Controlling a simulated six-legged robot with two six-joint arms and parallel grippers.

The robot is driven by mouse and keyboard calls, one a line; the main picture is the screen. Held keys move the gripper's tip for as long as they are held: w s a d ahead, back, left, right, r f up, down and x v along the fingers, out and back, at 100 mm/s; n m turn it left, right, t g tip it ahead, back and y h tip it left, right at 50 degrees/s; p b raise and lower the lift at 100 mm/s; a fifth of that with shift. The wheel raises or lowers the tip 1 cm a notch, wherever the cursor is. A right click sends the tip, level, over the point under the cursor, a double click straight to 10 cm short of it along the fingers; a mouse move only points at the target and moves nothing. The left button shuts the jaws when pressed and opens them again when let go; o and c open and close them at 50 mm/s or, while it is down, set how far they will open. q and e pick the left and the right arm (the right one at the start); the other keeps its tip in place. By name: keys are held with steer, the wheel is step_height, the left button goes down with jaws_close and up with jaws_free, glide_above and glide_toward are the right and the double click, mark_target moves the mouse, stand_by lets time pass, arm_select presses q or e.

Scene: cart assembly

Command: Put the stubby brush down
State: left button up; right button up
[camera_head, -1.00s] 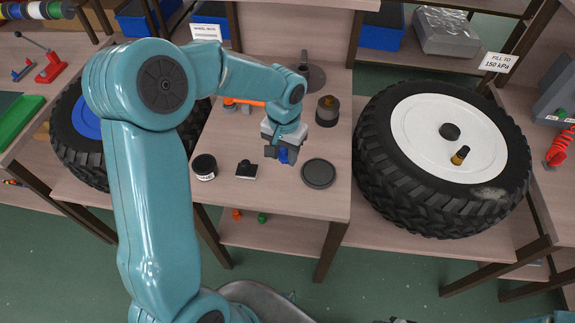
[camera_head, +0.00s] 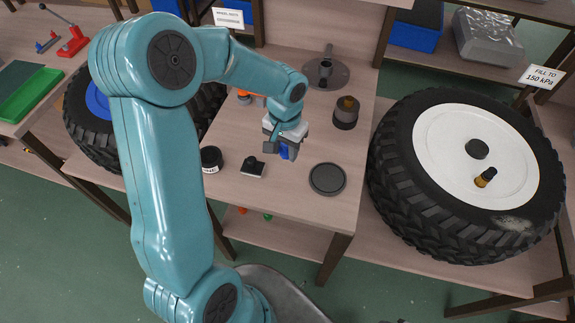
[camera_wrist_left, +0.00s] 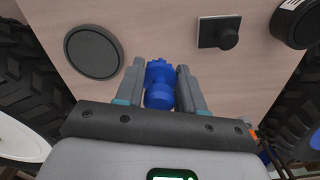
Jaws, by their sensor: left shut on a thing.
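My left gripper (camera_head: 284,149) is shut on a short, stubby blue piece (camera_wrist_left: 160,84) with a knurled end; it is the only thing in the jaws. I make out no bristles on it, so I cannot tell from its look that it is the brush. In the head view the blue piece (camera_head: 284,153) shows below the fingers, over the wooden table (camera_head: 296,205), between a black round disc (camera_head: 327,179) and a small black block with a knob (camera_head: 252,168). I cannot tell whether it touches the table. My right gripper is not in view.
A dark jar with a white label (camera_head: 211,159) stands at the left and a dark can with a brown top (camera_head: 346,112) behind the disc. A large tyre (camera_head: 400,190) bounds the right side. The table's front strip is clear.

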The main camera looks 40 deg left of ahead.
mark_target(286, 174)
arm_select(q)
step_height(286, 174, down, 3)
steer(key=shift+s+d+f, duration=0.1)
steer(key=shift+s+f, duration=0.05)
steer(key=shift+f, duration=2.5)
steer(key=shift+f+b, duration=0.1)
steer(key=shift+b, duration=0.2)
steer(key=o, duration=1.1)
step_height(286, 174, up, 12)
steer(key=shift+r+p, duration=0.2)
steer(key=shift+p, duration=0.2)
